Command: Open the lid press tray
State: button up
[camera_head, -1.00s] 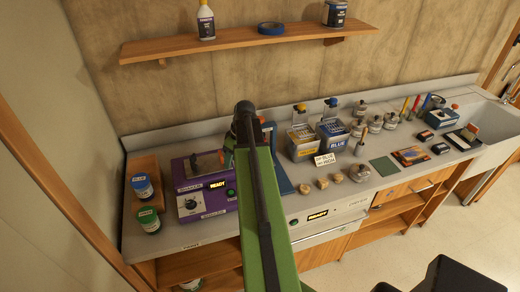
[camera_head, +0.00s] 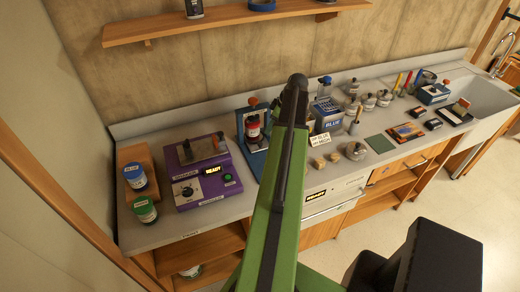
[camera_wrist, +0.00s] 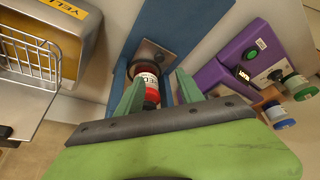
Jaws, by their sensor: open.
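In the wrist view the blue press (camera_wrist: 187,30) is seen from close up, with a grey metal plate (camera_wrist: 153,53) and the can (camera_wrist: 147,85). My gripper (camera_wrist: 158,88) is open, its green fingers on either side of the can in the picture. I cannot tell whether they touch it. The can's lower part and the tray are largely hidden.
The purple machine (camera_head: 205,170) reads READY. Blue-capped (camera_head: 136,178) and green-capped (camera_head: 144,209) jars stand at left. A BLUE bin (camera_head: 327,117) and a small sign (camera_head: 320,140) are right of my arm. A YELLOW bin with a wire basket (camera_wrist: 35,40) is close in the wrist view.

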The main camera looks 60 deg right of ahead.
aim_at(260, 143)
jog(key=b+x, duration=0.9)
jog(key=x, duration=0.3)
jog(key=shift+s, duration=0.1)
grip_shut()
dwell(0.8)
